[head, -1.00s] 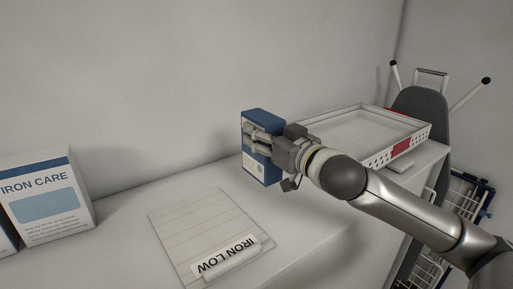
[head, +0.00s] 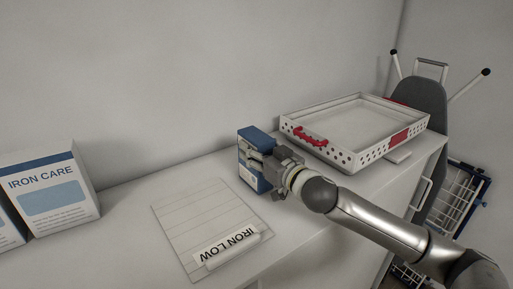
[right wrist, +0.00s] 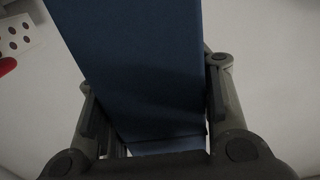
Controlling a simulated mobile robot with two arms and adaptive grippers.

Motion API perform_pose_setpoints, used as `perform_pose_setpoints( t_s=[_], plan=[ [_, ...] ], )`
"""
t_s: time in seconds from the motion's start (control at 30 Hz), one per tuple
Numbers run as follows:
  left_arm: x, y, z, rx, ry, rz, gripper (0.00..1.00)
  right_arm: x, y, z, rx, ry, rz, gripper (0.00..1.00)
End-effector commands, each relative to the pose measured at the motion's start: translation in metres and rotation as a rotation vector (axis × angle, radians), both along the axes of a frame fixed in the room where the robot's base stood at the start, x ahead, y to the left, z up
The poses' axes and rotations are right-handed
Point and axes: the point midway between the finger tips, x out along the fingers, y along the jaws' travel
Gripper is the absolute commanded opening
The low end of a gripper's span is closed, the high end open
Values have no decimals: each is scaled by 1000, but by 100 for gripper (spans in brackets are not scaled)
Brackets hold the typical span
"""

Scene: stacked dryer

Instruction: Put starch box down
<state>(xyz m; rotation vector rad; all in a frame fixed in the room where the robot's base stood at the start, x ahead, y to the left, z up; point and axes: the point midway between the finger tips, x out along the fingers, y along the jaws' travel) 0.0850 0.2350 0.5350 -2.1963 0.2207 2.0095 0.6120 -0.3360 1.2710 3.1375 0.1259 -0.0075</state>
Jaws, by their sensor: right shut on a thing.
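The starch box (head: 253,138) is a blue box with a pale front panel. It stands upright at the white counter, between the labelled board and the tray. My right gripper (head: 262,160) is shut on it from the right side. In the right wrist view the blue box (right wrist: 135,60) sits between the two fingers of my right gripper (right wrist: 155,110). The box's bottom edge is near the counter top, but I cannot tell whether it touches. My left gripper is not in view.
A flat board labelled "IRON LOW" (head: 195,215) lies on the counter (head: 125,205), left of the box. An "IRON CARE" box (head: 52,190) stands at the left. A white tray with red handles (head: 345,112) lies behind right. An ironing board (head: 425,95) stands beyond.

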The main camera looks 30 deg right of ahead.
Motion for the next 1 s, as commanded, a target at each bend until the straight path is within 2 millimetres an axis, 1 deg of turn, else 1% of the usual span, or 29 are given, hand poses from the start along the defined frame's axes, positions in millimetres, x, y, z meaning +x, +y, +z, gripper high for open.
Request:
perform_pose_setpoints(
  t_s=[0.1,0.13,0.3,0.57,0.7,0.87,1.0],
  plan=[
    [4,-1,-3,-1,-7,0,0,0,0,-2,0,-3,0,11],
    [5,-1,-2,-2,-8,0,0,0,0,-4,0,0,0,47],
    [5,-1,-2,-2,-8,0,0,0,0,-3,0,0,0,68],
    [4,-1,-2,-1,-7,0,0,0,0,-2,0,0,0,68],
    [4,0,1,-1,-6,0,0,-1,0,2,-1,0,0,68],
    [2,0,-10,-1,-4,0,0,-16,-2,-4,1,3,0,68],
    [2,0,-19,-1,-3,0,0,-35,-2,-4,-2,3,1,68]
  ],
)
